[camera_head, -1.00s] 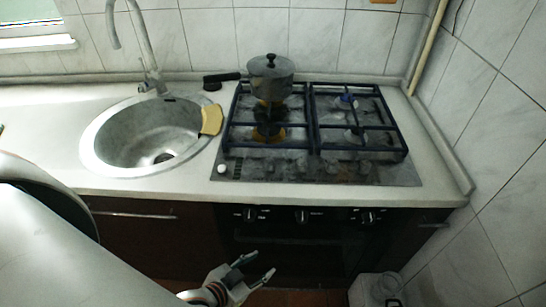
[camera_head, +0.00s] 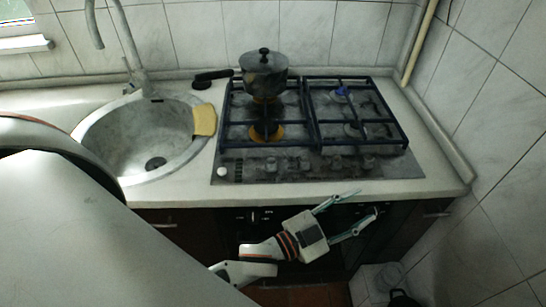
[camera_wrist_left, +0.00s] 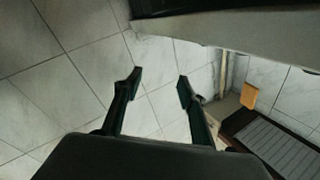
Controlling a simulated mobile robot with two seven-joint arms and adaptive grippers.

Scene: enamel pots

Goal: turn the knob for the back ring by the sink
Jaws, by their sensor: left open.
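The gas hob (camera_head: 228,160) is set in the counter right of the sink (camera_head: 88,140). A lidded metal pot (camera_head: 264,77) stands over its back ring on the sink side. Along the hob's front strip are a pale knob (camera_head: 222,171) at the left and several dark, blurred knobs, one of them (camera_head: 270,165) near the left; their turn cannot be read. My left gripper (camera_head: 366,202) is open and empty in front of the counter edge, right of the knobs' middle. Its spread fingers (camera_wrist_left: 160,85) show in the left wrist view, with nothing between them. My right gripper is out of view.
A yellow sponge (camera_head: 204,120) lies at the sink's right rim. The faucet (camera_head: 131,45) stands behind the sink. Oven controls (camera_head: 252,215) are below the counter. A tiled wall (camera_head: 490,150) closes the right side. A pale container (camera_head: 372,283) stands low at the right.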

